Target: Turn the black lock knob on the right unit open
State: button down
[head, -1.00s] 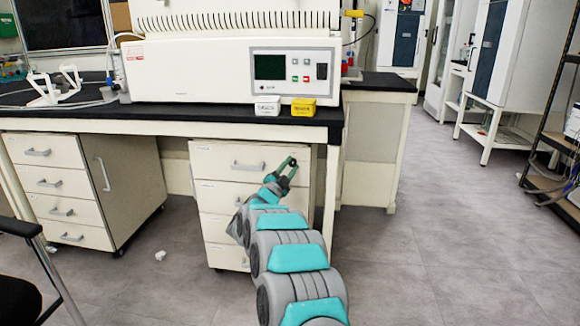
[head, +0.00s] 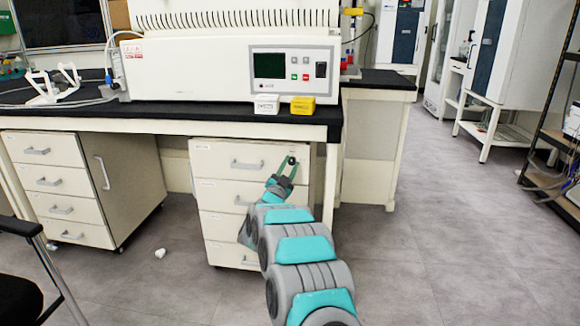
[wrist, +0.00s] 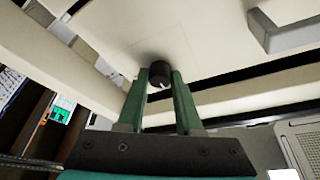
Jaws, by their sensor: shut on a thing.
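The right drawer unit (head: 220,160) is cream, with several drawers, and stands under the bench. Its small black lock knob (head: 291,161) is at the upper right of the top drawer front. In the wrist view the round black knob (wrist: 159,76) sits between the tips of the two green fingers, and a small pale mark shows on it. My gripper (head: 288,163) is shut on the knob, with one finger on each side; it also shows in the wrist view (wrist: 160,80).
A top drawer handle (head: 248,165) is left of the knob. The black bench top (head: 200,115) overhangs the unit, with a bench leg (head: 330,185) close on the right. Another drawer unit (head: 130,165) stands at left. Floor at right is open.

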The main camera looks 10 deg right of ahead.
jog(key=shift+f, duration=0.1)
jog(key=c, duration=0.6)
grip_release()
jog(key=shift+s+a, duration=0.1)
jog(key=v, duration=0.7)
jog(key=shift+s+a+f, duration=0.1)
jog(key=shift+s, duration=0.15)
